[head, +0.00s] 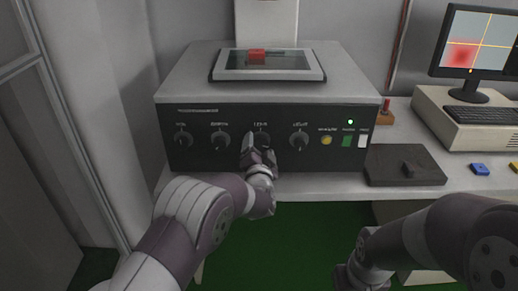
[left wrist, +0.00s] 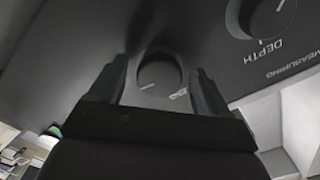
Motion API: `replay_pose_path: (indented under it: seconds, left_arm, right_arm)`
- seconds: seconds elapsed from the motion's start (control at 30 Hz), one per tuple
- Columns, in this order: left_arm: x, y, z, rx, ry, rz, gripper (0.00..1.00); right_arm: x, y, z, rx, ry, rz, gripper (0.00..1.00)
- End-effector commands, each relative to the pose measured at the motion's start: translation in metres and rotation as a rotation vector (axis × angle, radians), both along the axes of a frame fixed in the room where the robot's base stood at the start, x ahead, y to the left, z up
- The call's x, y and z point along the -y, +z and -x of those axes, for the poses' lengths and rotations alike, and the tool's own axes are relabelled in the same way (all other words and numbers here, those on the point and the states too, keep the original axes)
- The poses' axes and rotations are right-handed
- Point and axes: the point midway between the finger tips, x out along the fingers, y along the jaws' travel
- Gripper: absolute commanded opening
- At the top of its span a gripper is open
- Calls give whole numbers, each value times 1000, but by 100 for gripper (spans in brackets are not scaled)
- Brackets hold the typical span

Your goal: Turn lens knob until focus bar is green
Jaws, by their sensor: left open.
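The lens knob (head: 263,138) is a round black dial on the machine's dark front panel, partly hidden by my left gripper in the head view. My left gripper (head: 256,146) is open at this knob. In the left wrist view the knob (left wrist: 160,76) lies between the two open fingers of my left gripper (left wrist: 160,84), with a visible gap on each side. The monitor (head: 478,42) at the right shows a blurred red patch and yellow cross lines; I cannot make out a green focus bar. My right gripper (head: 347,276) is low at the bottom edge, its fingers unclear.
Other knobs flank it: depth (head: 220,140) to the left, light (head: 299,139) to the right. A yellow button (head: 326,140), green button (head: 347,140) and lit green lamp (head: 350,122) are further right.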

Motion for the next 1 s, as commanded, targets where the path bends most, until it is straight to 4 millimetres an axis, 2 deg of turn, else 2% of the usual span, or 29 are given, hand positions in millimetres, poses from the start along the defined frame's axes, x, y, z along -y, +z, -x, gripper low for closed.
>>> replay_pose_path:
  seconds: [0.3, 0.33, 0.5, 0.77, 1.0]
  left_arm:
    - [0, 0, -6, 1, -1, 0, 78]
    - [0, 0, -6, 1, -1, 0, 74]
    - [0, 0, -5, 1, -1, 0, 22]
    - [0, 0, -5, 1, -1, 12, 22]
    - [0, -1, -5, 1, -1, 110, 22]
  right_arm:
    - [0, 0, 0, 0, 0, 0, 0]
    - [0, 0, 0, 0, 0, 0, 0]
    - [0, 0, 0, 0, 0, 0, 0]
    - [0, -1, 0, 0, 0, 0, 0]
    - [0, -7, 0, 0, 0, 0, 0]
